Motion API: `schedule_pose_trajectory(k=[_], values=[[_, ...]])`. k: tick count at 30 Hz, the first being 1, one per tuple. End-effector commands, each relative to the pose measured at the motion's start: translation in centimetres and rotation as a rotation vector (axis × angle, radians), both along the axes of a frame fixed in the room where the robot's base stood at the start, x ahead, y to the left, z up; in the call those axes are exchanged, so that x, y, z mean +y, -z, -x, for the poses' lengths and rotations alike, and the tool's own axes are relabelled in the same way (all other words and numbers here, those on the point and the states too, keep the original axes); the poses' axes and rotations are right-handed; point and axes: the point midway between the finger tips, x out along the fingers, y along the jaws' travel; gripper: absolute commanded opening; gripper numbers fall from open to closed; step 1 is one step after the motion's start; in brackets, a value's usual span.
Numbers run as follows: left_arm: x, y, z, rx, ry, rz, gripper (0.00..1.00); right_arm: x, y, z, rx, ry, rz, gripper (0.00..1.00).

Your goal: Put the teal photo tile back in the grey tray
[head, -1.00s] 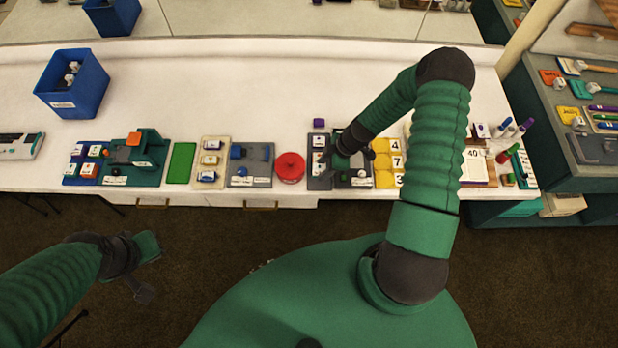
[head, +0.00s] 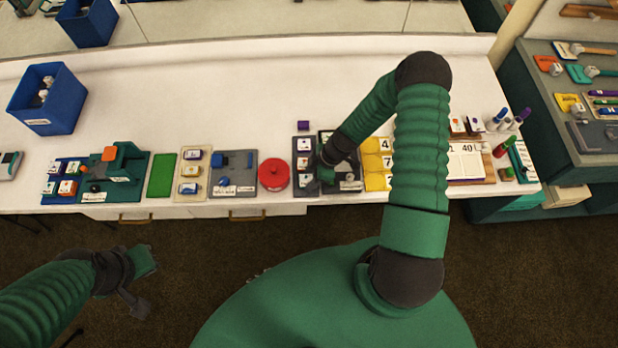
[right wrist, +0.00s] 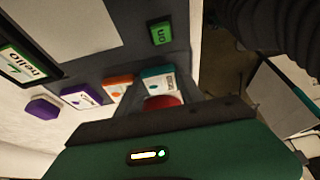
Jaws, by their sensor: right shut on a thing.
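The grey tray (head: 296,189) is at the front of the white table, in the middle of the head view. It holds a column of white-faced tiles. In the right wrist view the teal photo tile (right wrist: 157,80) is in line with an orange-edged tile (right wrist: 118,87) and a purple-edged tile (right wrist: 84,96). My right gripper (head: 318,175) is at the tray's near right side, shut on the teal tile. Its fingertips are partly hidden, and I cannot tell if the tile rests on the tray floor. My left gripper (head: 144,281) is open and empty, over the floor in front of the table.
A red round pot (head: 274,174) stands left of the tray. A purple block (head: 303,125) lies behind the tray. The table's back half is mostly clear.

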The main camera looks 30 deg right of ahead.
Motion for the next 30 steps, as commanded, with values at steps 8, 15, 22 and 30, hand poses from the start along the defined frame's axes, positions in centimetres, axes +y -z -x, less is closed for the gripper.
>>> schedule_pose_trajectory(k=[8, 15, 22, 30], values=[[0.06, 0.45, 0.05, 0.001, -0.002, -0.001, 0.00, 0.01, 0.11, 0.26, 0.001, 0.009, 0.018, 0.00], [0.07, 0.38, 0.04, 0.001, -0.002, -0.001, 0.00, -0.33, 0.13, 0.32, 0.000, 0.009, 0.014, 0.55], [0.05, 0.37, 0.04, 0.001, -0.002, 0.000, 0.00, -0.40, 0.12, 0.33, 0.000, 0.009, 0.013, 0.70], [0.05, 0.37, 0.04, 0.000, -0.001, 0.000, 0.00, -0.30, 0.11, 0.32, 0.000, 0.010, 0.017, 0.70]])
